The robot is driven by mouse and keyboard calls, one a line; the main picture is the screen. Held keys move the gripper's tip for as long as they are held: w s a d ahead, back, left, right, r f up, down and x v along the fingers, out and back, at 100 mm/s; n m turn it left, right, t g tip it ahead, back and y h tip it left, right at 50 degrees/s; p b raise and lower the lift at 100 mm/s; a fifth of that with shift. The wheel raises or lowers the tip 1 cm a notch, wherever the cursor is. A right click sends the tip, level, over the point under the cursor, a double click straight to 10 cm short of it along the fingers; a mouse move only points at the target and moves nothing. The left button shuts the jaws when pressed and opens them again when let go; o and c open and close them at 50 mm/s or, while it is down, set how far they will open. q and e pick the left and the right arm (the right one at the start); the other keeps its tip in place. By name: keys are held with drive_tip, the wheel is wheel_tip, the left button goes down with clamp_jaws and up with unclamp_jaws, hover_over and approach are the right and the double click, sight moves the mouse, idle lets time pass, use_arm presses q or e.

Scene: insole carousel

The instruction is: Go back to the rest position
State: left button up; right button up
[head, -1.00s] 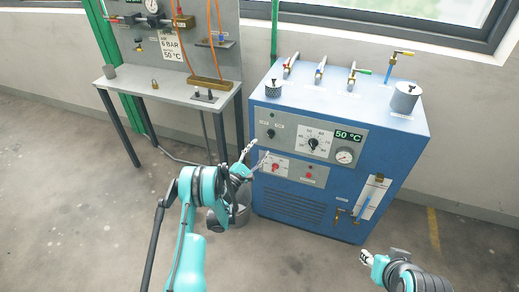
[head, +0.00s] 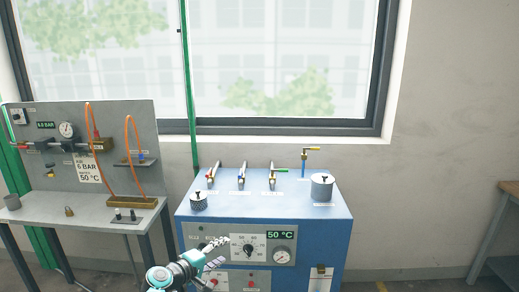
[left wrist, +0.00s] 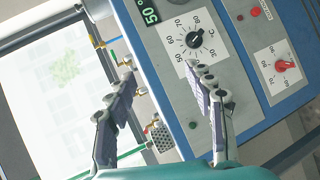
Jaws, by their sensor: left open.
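My left gripper (head: 217,252) is in front of the blue machine (head: 335,222), near the left part of its grey control panel. Its two fingers are apart with nothing between them. They also show spread in the left wrist view (left wrist: 160,78), with the panel and its temperature dial (left wrist: 194,40) beyond. The dial in the head view (head: 248,246) is just right of the fingers, and the display (head: 280,235) reads 50 °C. I cannot tell whether a finger touches the panel. My right gripper is not in view.
A grey bench (head: 50,207) with a pressure board (head: 35,165) and a padlock (head: 69,211) stands at the left.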

use_arm(q)
drive_tip(key=s+m+g+y, duration=0.45)
drive_tip(key=s+m, duration=0.25)
drive_tip(key=s, duration=1.6)
drive_tip(key=s+a+f+m+y, duration=0.2)
drive_tip(key=s+a, duration=0.3)
drive_tip(key=s, duration=0.5)
drive_tip(key=shift+f+m+y, duration=0.4)
drive_tip(key=shift+m+y, duration=0.2)
drive_tip(key=shift+y, duration=0.05)
